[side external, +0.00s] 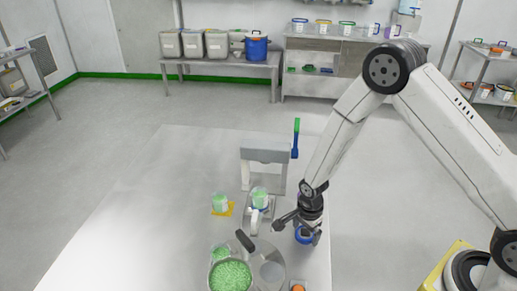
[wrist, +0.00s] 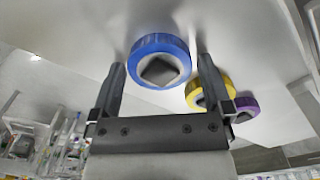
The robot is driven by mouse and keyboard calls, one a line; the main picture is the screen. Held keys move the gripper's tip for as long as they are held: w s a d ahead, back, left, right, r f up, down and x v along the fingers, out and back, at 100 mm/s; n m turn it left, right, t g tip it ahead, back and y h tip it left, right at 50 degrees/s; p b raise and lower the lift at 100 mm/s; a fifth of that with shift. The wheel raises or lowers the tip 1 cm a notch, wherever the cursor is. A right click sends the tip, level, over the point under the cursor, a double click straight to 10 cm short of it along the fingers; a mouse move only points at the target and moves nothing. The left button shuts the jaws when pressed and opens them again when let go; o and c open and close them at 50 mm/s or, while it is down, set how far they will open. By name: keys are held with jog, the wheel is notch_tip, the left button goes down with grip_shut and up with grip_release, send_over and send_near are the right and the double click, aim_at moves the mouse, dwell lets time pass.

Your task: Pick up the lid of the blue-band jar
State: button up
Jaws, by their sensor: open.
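A round blue lid (wrist: 160,43) with a pale, dark-centred middle lies between the two fingers of my gripper (wrist: 162,66) in the wrist view. The fingers are open on either side of it, with a gap at least on the right. In the side view my gripper (side external: 305,238) points down at the table's right side, right over the blue lid (side external: 303,236), which it partly covers. A jar with green contents (side external: 260,195) stands on a small scale left of my gripper. I cannot clearly make out a blue band on any jar.
Yellow (wrist: 194,97) and purple (wrist: 247,103) lids lie beside the blue one in the wrist view. A bowl of green granules (side external: 231,277) is at the front. The table's left side (side external: 130,215) is clear.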

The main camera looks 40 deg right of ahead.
aim_at(305, 231)
dwell(0.3)
jog(key=c, duration=0.9)
jog(key=shift+c, duration=0.2)
jog(key=shift+r, duration=0.15)
notch_tip(305, 231, up, 10)
jog(key=shift+w, duration=0.1)
dwell(0.7)
